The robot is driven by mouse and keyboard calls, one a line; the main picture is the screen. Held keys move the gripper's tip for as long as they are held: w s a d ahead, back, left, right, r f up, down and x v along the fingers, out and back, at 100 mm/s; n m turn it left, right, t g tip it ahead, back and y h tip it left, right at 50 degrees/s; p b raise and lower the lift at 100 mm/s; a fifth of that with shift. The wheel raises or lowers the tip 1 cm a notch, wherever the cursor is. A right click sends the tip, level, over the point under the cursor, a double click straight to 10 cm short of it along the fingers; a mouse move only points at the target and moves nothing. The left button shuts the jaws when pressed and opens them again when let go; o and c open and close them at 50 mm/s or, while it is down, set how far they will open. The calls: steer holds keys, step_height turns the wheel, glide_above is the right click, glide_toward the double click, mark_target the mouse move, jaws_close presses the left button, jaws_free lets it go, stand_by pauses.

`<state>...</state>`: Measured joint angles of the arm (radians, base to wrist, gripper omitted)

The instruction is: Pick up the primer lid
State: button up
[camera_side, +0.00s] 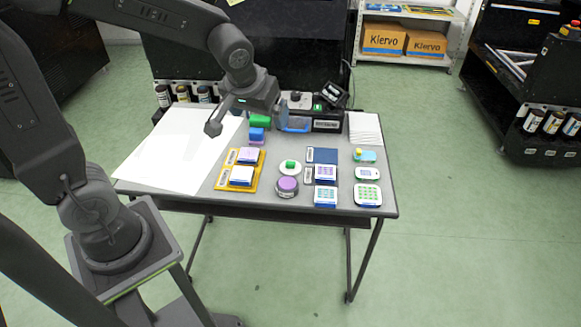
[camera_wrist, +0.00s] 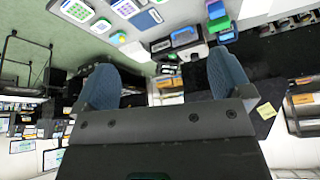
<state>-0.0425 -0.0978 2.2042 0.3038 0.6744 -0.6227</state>
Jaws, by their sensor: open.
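No lid that I can read as the primer lid shows clearly. A small round white piece with a green centre (camera_side: 289,167) lies on the table in the side view. Just in front of it stands a round jar with a purple top (camera_side: 287,184). I cannot tell whether either one is the primer lid. My gripper (camera_wrist: 162,60) is open and empty, with its two blue-grey fingers wide apart in the wrist view. In the side view it hangs above the back of the table, behind and above these round pieces.
A yellow tray (camera_side: 221,183) with pads lies left of the jar. Boxes and pale keypad-like pieces (camera_side: 368,195) fill the right side. Green and blue blocks (camera_side: 257,134) and a black device (camera_side: 327,124) stand at the back. A white sheet (camera_side: 180,150) covers the left.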

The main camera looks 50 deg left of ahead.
steer(key=w+a+f+n+g, duration=0.1)
steer(key=w+a+f+n, duration=0.1)
steer(key=w+f, duration=0.4)
steer(key=w+a+f+n, duration=0.1)
steer(key=w+a+f, duration=0.15)
steer(key=f, duration=0.55)
glide_toward(290, 163)
steer(key=shift+n+y, duration=0.3)
steer(key=shift+y, duration=0.1)
steer(key=x, duration=0.4)
steer(key=shift+s+d+f, duration=0.1)
steer(key=shift+s+f, duration=0.2)
steer(key=shift+f, duration=0.2)
steer(key=shift+w+x, duration=0.2)
steer(key=shift+x, duration=1.15)
steer(key=shift+w+x, duration=0.25)
steer(key=shift+x, duration=1.05)
steer(key=shift+d+r, duration=0.1)
steer(key=shift+d, duration=0.05)
steer(key=shift+c, duration=0.2)
steer(key=c, duration=0.9)
